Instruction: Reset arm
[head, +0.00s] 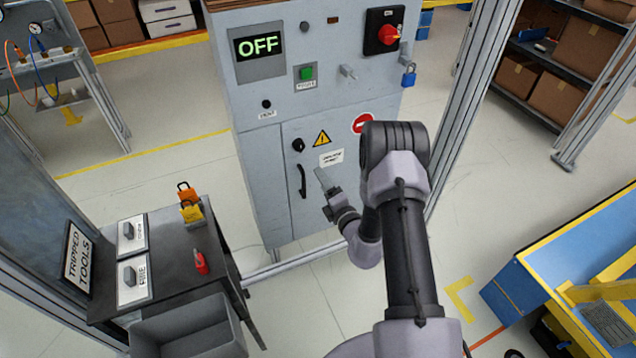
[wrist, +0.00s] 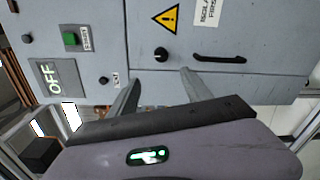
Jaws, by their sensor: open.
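My gripper (head: 328,186) is in front of the grey control cabinet (head: 262,190), near its lower door. In the wrist view, the two fingers of my gripper (wrist: 158,88) stand apart with nothing between them. They point toward the cabinet door, below its black knob (wrist: 162,54) and black handle (wrist: 219,59) in the picture. I cannot tell how far the fingertips are from the door. The cabinet display (head: 259,46) reads OFF. A red rotary switch (head: 388,34) sits at the cabinet's upper right, with a blue padlock (head: 408,76) below it.
A dark table (head: 180,262) at lower left holds two white boxes, orange and yellow padlocks (head: 190,203) and a red item (head: 200,262). A grey bin (head: 190,330) stands in front. A blue and yellow workbench (head: 560,262) is at right. Metal posts (head: 480,95) flank the cabinet.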

